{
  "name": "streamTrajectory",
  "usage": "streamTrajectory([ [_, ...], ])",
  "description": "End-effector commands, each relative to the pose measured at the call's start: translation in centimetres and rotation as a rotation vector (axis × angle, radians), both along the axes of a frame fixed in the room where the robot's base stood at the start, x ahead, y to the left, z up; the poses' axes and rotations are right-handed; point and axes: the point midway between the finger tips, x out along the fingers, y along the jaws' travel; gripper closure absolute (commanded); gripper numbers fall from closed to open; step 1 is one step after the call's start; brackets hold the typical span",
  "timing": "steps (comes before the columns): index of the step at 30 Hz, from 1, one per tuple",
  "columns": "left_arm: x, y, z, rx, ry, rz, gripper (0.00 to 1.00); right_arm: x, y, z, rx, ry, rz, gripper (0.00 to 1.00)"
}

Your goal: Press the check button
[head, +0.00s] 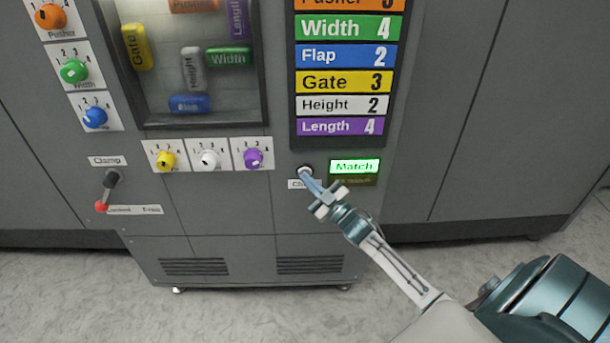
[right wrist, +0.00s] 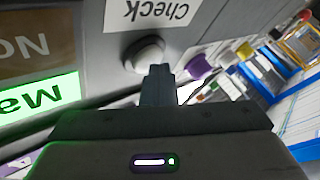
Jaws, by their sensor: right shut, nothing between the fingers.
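The check button (head: 305,170) is a small round white button on the grey machine front, above a partly covered "Check" label (head: 297,184). It also shows in the right wrist view (right wrist: 145,54), large and whitish, with its label upside down. My right gripper (head: 308,178) is shut and empty, its fingertips at the button's lower edge in the head view. In the right wrist view the closed fingers (right wrist: 158,78) reach up to the button; I cannot tell whether they touch it. A green "Match" sign (head: 354,167) is lit right of the button. My left gripper is not in view.
Yellow, white and purple knobs (head: 253,158) sit left of the button. A clamp lever (head: 106,190) with a red end is further left. A window (head: 190,70) with coloured blocks and a coloured number board (head: 342,83) are above. Grey floor lies in front.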

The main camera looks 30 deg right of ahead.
Motion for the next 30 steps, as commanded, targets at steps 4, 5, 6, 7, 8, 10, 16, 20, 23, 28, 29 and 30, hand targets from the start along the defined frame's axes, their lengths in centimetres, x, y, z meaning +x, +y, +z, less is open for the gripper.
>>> streamTrajectory([
  [4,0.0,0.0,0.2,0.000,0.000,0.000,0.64,-0.2,0.1,0.1,0.001,0.000,0.000,1.00],
  [5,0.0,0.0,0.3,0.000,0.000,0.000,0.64,-0.3,0.2,0.1,0.001,0.000,0.000,1.00],
  [6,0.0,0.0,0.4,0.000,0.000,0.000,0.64,-0.5,0.3,0.1,0.001,0.001,0.001,1.00],
  [7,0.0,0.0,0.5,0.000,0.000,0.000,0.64,-0.6,0.4,0.1,0.001,0.001,0.001,1.00],
  [8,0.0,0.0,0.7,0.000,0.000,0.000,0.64,-0.7,0.5,0.1,0.001,0.001,0.001,1.00],
  [10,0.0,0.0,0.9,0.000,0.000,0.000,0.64,-1.1,0.7,0.1,0.000,0.000,0.001,1.00],
  [16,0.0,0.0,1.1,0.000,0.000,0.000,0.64,-1.6,1.0,0.0,0.001,0.001,0.000,1.00],
  [20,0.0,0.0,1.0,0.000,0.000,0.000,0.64,-1.6,1.0,0.0,0.001,0.000,0.000,1.00],
  [23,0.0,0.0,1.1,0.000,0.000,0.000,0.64,-1.6,1.0,0.0,0.001,0.000,0.000,1.00],
  [28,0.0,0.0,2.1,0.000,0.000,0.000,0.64,-2.7,1.7,0.2,0.001,0.002,0.001,1.00],
  [29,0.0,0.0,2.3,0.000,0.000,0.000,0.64,-2.9,1.9,0.2,0.001,0.002,0.001,1.00],
  [30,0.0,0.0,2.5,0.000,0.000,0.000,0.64,-3.3,2.1,0.2,0.001,0.002,0.001,1.00],
])
